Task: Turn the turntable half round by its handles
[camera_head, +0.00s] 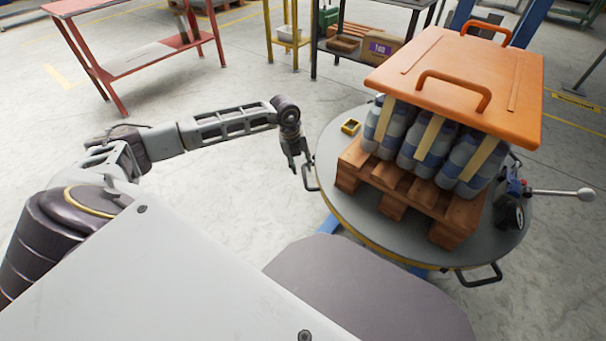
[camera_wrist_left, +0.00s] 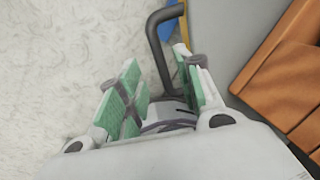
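The turntable (camera_head: 345,205) is a round grey disc with a yellowish edge. One dark handle (camera_head: 308,181) juts from its left rim, and another handle (camera_head: 480,278) from its front right rim. My left gripper (camera_head: 297,163) is at the left handle. In the left wrist view my left gripper (camera_wrist_left: 160,90) is open, with green pads apart. The dark bent bar of that handle (camera_wrist_left: 158,50) reaches down between the fingers; I cannot tell whether it touches a pad. My right gripper is not in view.
A wooden pallet (camera_head: 400,190) on the turntable bears several bottles (camera_head: 425,145) under an orange lid (camera_head: 460,75) with handles. A small yellow box (camera_head: 350,126) lies on the disc. A ball-ended lever (camera_head: 560,192) sticks out right. A red table (camera_head: 140,60) stands behind; floor left is clear.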

